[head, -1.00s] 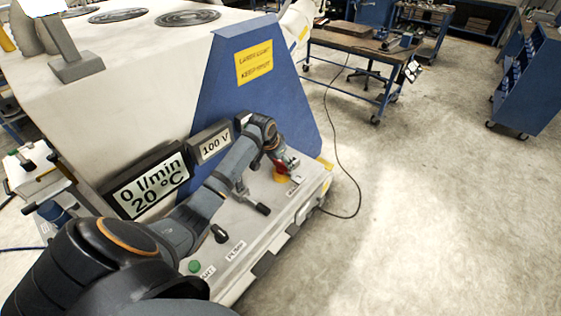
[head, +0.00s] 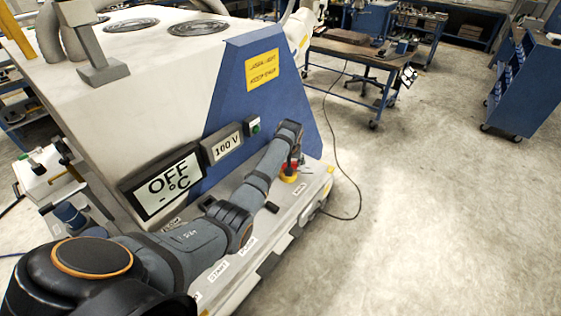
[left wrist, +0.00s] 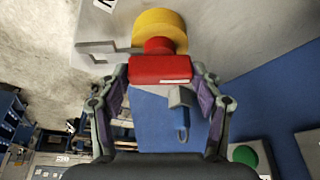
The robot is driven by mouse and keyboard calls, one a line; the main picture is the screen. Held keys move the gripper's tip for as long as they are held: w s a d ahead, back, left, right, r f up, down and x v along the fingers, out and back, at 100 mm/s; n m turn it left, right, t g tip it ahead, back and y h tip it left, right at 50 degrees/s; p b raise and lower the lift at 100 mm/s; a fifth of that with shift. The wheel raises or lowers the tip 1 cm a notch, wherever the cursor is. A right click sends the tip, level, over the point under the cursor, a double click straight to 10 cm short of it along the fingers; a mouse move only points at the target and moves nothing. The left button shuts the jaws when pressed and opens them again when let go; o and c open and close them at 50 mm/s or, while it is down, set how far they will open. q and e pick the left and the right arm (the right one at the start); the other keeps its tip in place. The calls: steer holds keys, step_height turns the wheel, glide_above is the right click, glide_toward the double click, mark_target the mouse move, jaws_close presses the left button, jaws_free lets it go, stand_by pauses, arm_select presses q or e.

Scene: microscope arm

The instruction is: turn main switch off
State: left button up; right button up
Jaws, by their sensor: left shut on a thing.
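The main switch (head: 289,175) is a red handle on a round yellow base, on the light panel at the front of the machine. In the left wrist view the yellow base (left wrist: 160,22) is at the top and the red handle (left wrist: 160,68) sticks out towards me. My left gripper (head: 293,160) is at the switch, with its two fingers (left wrist: 160,75) on either side of the red handle, shut on it. A small grey tag or lock hangs by the right finger. My arm hides part of the panel. My right gripper is out of view.
One display (head: 165,186) reads "OFF - °C", another (head: 227,145) reads "100 V". A green button (head: 254,125) is beside them. A black lever (head: 271,207) stands on the panel. A cable (head: 340,180) runs over the floor. Open floor is at right.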

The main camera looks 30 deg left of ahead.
arm_select(q)
steer(key=shift+w+d+n+y, duration=0.1)
steer(key=shift+n+y, duration=0.2)
steer(key=shift+n, duration=0.7)
steer(key=n+g+b, duration=0.1)
steer(key=n, duration=0.1)
steer(key=shift+f+n+y, duration=0.1)
steer(key=shift+n+y, duration=0.2)
steer(key=shift+y, duration=0.1)
steer(key=shift+w+n+b, duration=0.1)
steer(key=shift+n+b, duration=0.3)
steer(key=shift+n, duration=0.1)
steer(key=n+g+b, duration=0.1)
steer(key=n+b, duration=0.2)
steer(key=shift+f+y, duration=0.15)
steer(key=shift+y, duration=0.25)
steer(key=shift+w+r+n+g+b, duration=0.15)
steer(key=shift+n+g+b, duration=0.45)
steer(key=shift+n+b, duration=0.75)
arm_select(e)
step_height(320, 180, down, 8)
arm_select(q)
steer(key=shift+r+m, duration=0.15)
steer(key=shift+m, duration=0.1)
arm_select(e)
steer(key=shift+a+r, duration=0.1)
arm_select(q)
steer(key=o, duration=1.7)
